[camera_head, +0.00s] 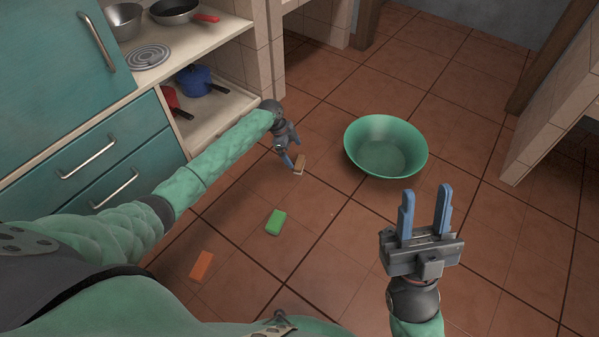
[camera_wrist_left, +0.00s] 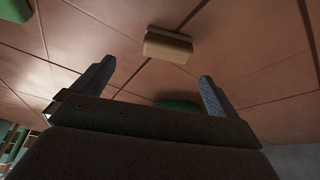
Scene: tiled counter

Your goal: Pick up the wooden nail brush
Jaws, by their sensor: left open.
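The wooden nail brush (camera_head: 300,162) is a small tan block with a pale underside, lying on the tiled floor left of the green basin. In the left wrist view, the brush (camera_wrist_left: 168,46) shows beyond the fingertips, roughly between them in the picture. My left gripper (camera_head: 293,152) is right by the brush in the head view, with its blue fingers open. The left wrist view shows its fingers (camera_wrist_left: 157,73) spread apart with nothing between them. My right gripper (camera_head: 425,198) is open and empty at the lower right, well away from the brush.
A green basin (camera_head: 386,171) stands right of the brush. A green block (camera_head: 276,222) and an orange block (camera_head: 201,265) lie on the floor nearer me. Teal cabinets (camera_head: 58,60) and a shelf with pots (camera_head: 197,80) stand at left. Floor between the blocks and basin is clear.

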